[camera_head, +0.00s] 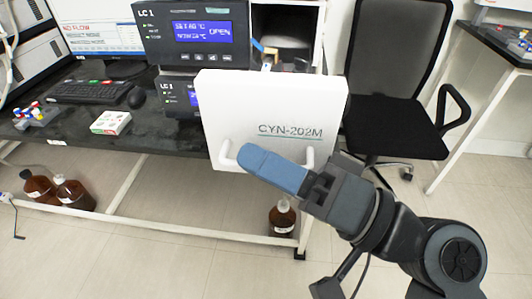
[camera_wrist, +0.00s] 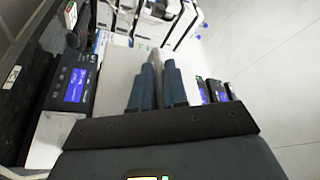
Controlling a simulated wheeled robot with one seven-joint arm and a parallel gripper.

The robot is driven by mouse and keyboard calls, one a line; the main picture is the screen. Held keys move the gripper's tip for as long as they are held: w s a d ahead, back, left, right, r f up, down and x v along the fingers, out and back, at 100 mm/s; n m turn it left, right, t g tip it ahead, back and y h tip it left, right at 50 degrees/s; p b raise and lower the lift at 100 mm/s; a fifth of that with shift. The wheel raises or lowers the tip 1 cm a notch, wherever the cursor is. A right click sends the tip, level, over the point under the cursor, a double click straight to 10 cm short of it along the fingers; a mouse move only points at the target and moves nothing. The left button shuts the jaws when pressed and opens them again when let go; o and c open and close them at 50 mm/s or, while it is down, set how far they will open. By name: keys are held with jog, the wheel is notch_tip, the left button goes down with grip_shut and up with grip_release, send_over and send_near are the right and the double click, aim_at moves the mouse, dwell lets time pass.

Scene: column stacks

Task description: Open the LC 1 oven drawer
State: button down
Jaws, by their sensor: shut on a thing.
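The white oven drawer front (camera_head: 270,105), marked CYN-202M, stands in the middle of the head view, forward of the bench edge and the cabinet. Its white handle (camera_head: 309,157) runs across the lower part, and its two ends show. My gripper (camera_head: 252,156), with blue fingers, is shut on the handle from the right and front. The fingers hide the middle of the handle. The LC 1 unit (camera_head: 190,35) has a blue display reading OPEN.
A second LC 1 unit (camera_head: 177,93) sits below the first, partly behind the drawer front. A black chair (camera_head: 390,100) stands close on the right. Brown bottles (camera_head: 282,215) stand on the floor under the bench. The floor in front is clear.

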dwell(0.3)
jog(key=c, duration=1.5)
grip_release()
jog(key=shift+d, duration=0.15)
jog(key=b+v, duration=0.1)
jog(key=v, duration=0.6)
jog(key=shift+d+f+b, duration=0.15)
jog(key=shift+d+b, duration=0.15)
jog(key=shift+s, duration=0.15)
